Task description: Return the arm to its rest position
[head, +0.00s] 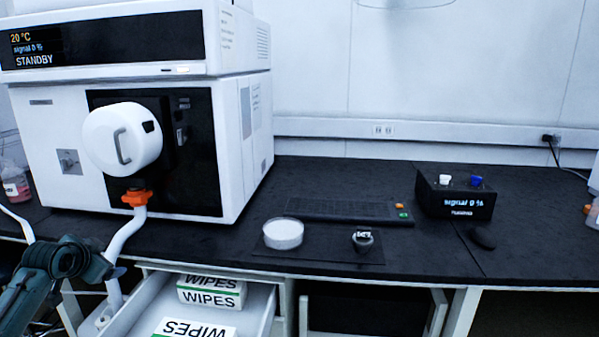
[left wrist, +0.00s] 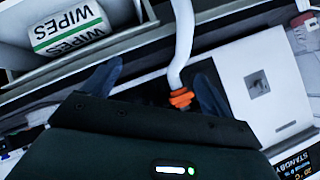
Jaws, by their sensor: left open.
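My left gripper (head: 97,268) is at the lower left in the head view, in front of the bench edge and beside the white hose (head: 122,245). In the left wrist view its two dark fingers (left wrist: 157,70) are spread apart with nothing held between them. The hose also shows in the left wrist view (left wrist: 183,40), running to an orange collar (left wrist: 181,98) beyond the fingers. In the head view the orange collar (head: 136,198) sits under the instrument's round white cover. I cannot tell whether the gripper touches the hose. My right gripper is not in view.
The white instrument (head: 230,130) reads STANDBY. An open drawer (head: 258,312) with wipes boxes (head: 210,297) juts out near the left arm. A white round dish (head: 283,233), a small dark cup (head: 362,240), a keyboard-like panel (head: 340,209) and a black box (head: 455,198) stand on the bench.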

